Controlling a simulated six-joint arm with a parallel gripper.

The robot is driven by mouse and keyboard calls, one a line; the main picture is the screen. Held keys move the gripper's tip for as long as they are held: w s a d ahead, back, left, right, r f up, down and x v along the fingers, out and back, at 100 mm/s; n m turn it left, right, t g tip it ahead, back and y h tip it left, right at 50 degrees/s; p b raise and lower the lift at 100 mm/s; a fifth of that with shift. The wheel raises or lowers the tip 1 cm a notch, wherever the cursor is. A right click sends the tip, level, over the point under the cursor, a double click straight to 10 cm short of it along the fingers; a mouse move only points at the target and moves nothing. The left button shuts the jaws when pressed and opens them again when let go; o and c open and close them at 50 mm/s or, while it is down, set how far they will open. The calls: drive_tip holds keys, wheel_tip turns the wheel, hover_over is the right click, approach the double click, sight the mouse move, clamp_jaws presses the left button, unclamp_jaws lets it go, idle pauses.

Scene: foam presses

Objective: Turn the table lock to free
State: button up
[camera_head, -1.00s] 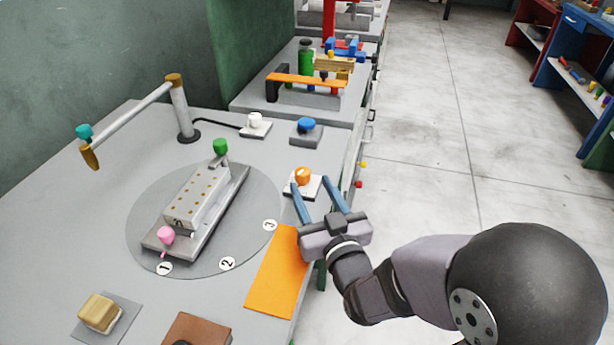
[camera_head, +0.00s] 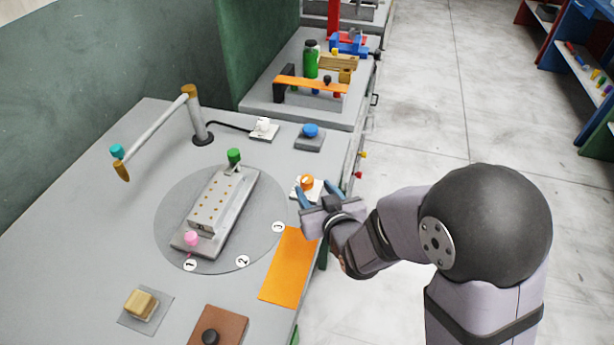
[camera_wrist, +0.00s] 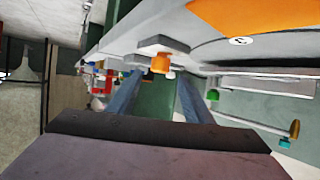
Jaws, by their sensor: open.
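An orange knob (camera_head: 307,182) stands on a small white plate (camera_head: 296,193) at the right edge of the grey bench; I take it to be the table lock. My gripper (camera_head: 313,187) is open and empty right beside it, its blue fingers pointing at the knob. In the wrist view, which looks upside down, the orange knob (camera_wrist: 161,63) shows between the fingertips (camera_wrist: 160,78). I cannot tell whether they touch it. The round turntable (camera_head: 167,225) carries a grey fixture block (camera_head: 222,200) with a green knob (camera_head: 234,155) and a pink knob (camera_head: 191,238).
A blue button (camera_head: 310,130) and a white knob (camera_head: 264,124) stand behind the orange knob. An orange mat (camera_head: 287,268) lies in front. A post with a swing arm (camera_head: 155,125) stands at the back left.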

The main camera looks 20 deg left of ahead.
sight(308, 181)
drive_tip(key=shift+p+x, duration=0.75)
drive_tip(key=shift+x, duration=2.9)
drive_tip(key=c, duration=1.1)
drive_tip(key=shift+o, duration=0.2)
